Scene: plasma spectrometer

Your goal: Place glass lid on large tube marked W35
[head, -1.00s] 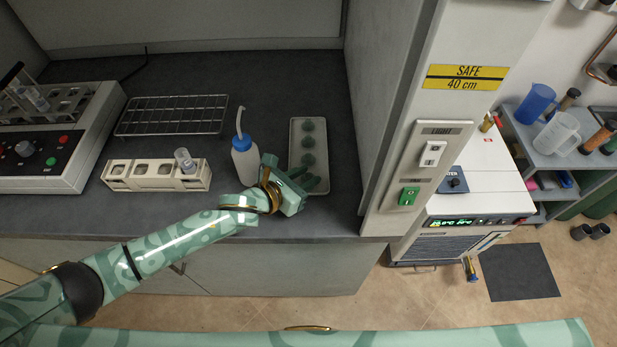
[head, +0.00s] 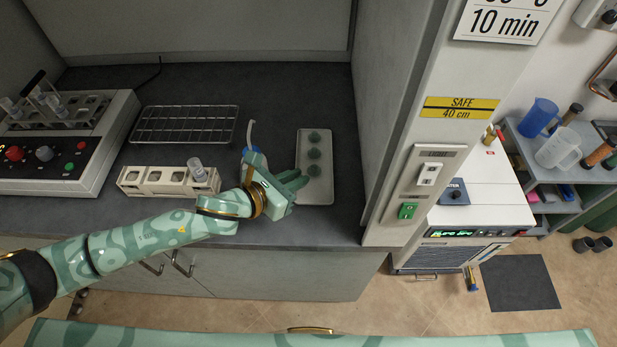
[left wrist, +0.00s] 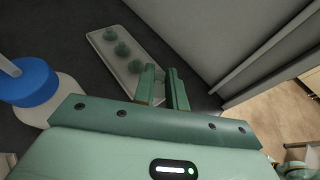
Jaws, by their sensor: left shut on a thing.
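My left gripper (head: 299,181) is over the near end of the white tray (head: 316,195). It is shut on a lid, which is mostly hidden by the fingers. Three greenish glass lids (head: 313,154) stand in a row on the tray; they also show in the left wrist view (left wrist: 122,48), ahead of the fingers (left wrist: 164,75). A clear tube (head: 198,170) stands in the right part of the beige rack (head: 150,188). Other tubes (head: 55,105) stand in the grey block unit (head: 75,150) at the left. The W35 mark cannot be read on any tube. My right gripper is not in view.
A wash bottle with a blue cap (left wrist: 35,85) stands close beside my left gripper. An empty wire rack (head: 185,124) lies behind the beige rack. A white wall post (head: 425,150) bounds the bench at the right.

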